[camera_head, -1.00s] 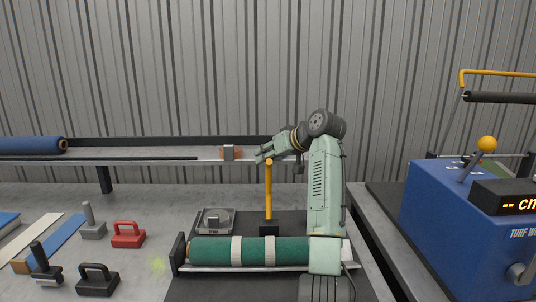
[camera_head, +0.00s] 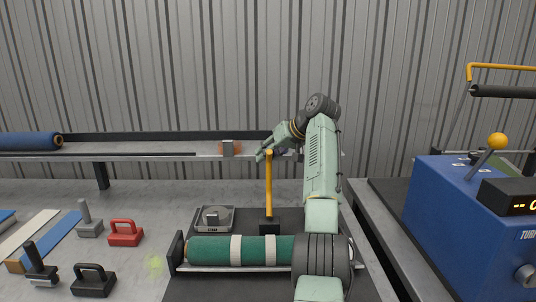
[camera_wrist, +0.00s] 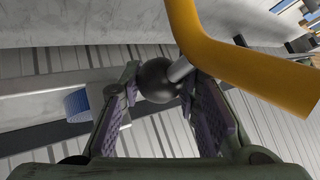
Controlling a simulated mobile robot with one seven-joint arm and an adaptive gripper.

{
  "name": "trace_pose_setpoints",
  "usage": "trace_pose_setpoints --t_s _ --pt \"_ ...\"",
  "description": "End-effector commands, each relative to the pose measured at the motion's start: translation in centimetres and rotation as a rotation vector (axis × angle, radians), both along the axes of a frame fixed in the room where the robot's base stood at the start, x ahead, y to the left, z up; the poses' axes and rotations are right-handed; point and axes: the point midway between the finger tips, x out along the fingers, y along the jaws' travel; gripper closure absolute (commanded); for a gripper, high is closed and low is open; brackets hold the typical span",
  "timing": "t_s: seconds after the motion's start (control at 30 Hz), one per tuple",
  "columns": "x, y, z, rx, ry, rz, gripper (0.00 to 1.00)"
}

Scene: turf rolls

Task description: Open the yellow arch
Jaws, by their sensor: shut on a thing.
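The yellow arch (camera_head: 269,185) stands upright behind the green roll and looks like a single post from the head view. Its bent tube (camera_wrist: 235,62) fills the upper right of the wrist view. A round black knob (camera_wrist: 157,80) on a short metal stem sticks out from the arch. My gripper (camera_head: 264,155) is at the top of the arch. In the wrist view my gripper (camera_wrist: 160,88) has its two purple-padded fingers on either side of the knob, shut on it. The knob is hidden in the head view.
A green roll with pale bands (camera_head: 212,248) lies in a cradle in front of the arch. A scale (camera_head: 213,218) sits left of it. Black (camera_head: 94,280) and red (camera_head: 125,233) handled blocks stand further left. A blue machine (camera_head: 450,215) stands at right, a shelf (camera_head: 130,157) behind.

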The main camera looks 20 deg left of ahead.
Motion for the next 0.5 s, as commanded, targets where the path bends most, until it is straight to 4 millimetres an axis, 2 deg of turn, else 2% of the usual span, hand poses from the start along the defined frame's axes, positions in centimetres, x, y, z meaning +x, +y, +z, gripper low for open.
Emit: trace_pose_setpoints --t_s 0.07,0.1,0.4,0.5 --pt "0.03 -0.26 -0.59 -0.007 0.009 -0.003 1.0" --pt "0.03 -0.26 -0.61 -0.007 0.009 -0.003 0.68" --pt "-0.01 -0.11 -0.4 -0.004 0.006 0.0 0.49" --pt "-0.01 -0.09 -0.3 -0.003 0.005 -0.001 0.49"
